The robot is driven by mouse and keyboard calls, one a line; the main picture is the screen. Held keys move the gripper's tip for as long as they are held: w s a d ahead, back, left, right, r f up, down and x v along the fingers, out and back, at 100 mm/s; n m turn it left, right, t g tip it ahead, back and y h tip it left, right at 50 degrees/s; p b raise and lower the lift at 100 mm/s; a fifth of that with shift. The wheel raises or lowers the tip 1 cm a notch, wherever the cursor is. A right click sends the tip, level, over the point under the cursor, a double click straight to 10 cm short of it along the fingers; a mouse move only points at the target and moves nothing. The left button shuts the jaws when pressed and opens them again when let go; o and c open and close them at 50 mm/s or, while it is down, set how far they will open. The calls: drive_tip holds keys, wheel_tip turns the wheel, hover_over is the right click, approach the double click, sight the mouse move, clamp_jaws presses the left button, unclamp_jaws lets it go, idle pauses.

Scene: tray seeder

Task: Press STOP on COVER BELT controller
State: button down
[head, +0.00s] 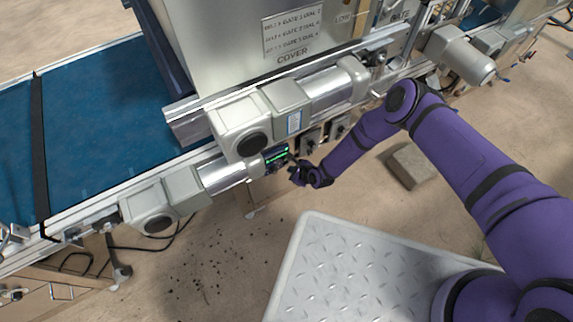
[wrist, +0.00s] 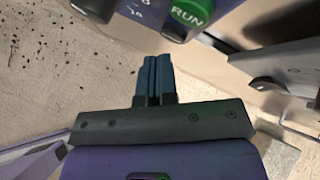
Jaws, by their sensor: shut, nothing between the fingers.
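A small controller (head: 276,157) with a lit green display hangs under the motors on the near side of the machine. The panel above it reads COVER; the controller's own lettering is too small to read. In the wrist view, a dark controller face (wrist: 150,12) shows at the top edge with a green RUN button (wrist: 192,12) and part of a dial scale. No STOP button can be made out. My gripper (head: 291,158) is just right of the controller in the head view. In the wrist view my gripper (wrist: 155,60) is shut and empty, its fingertips below the RUN button; contact cannot be told.
Grey boxes (head: 310,139) hang right of the controller. Grey motors (head: 240,125) and a metal cylinder (head: 222,174) are close above and left. A blue belt (head: 110,110) runs at left. A brown block (head: 411,166) lies on the floor, which is otherwise mostly open below the machine.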

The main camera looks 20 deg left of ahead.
drive_tip(key=shift+w+a, duration=0.15)
drive_tip(key=shift+a, duration=0.05)
drive_tip(key=shift+w+a, duration=0.25)
idle(1.0)
drive_tip(key=shift+s+d, duration=0.1)
drive_tip(key=shift+d, duration=0.05)
drive_tip(key=shift+s+d, duration=0.4)
drive_tip(key=shift+d, duration=0.05)
drive_tip(key=shift+s+d, duration=1.65)
drive_tip(key=shift+d, duration=0.25)
